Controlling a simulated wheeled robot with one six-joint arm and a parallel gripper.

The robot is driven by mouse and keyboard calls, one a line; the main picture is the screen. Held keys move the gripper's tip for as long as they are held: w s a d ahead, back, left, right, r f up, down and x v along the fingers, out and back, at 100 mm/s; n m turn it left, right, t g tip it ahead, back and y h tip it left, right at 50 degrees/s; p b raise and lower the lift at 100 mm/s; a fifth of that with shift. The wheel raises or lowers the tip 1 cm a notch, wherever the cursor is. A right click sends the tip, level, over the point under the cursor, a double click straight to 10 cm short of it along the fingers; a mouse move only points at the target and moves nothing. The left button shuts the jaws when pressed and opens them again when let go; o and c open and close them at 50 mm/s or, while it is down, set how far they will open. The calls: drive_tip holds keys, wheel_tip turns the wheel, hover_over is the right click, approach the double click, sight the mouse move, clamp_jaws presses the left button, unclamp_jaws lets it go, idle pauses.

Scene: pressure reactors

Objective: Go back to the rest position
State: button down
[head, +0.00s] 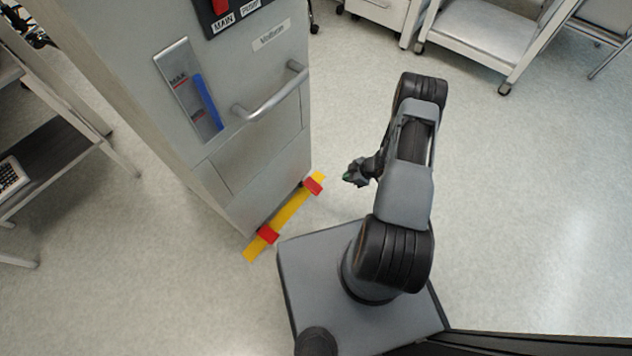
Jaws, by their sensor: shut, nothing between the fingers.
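My gripper (352,176) is at the end of my bent arm, in the middle of the head view. It is shut and empty. It points left towards the grey cabinet and stands apart from it, with floor showing between them. The arm rises from my base, bends at the top and folds down towards the gripper. The fingertips are small and dark in this view.
The tall grey cabinet (240,165) has a bar handle (270,98) and a blue-marked gauge (206,102). A yellow and red bar (287,214) lies at its foot. A shelf (50,145) stands left, a white cart (485,42) at the back right. The floor on the right is clear.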

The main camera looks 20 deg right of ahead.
drive_tip(key=shift+s+d+r, duration=0.15)
drive_tip(key=shift+d+r, duration=0.1)
drive_tip(key=shift+r, duration=0.1)
idle(0.4)
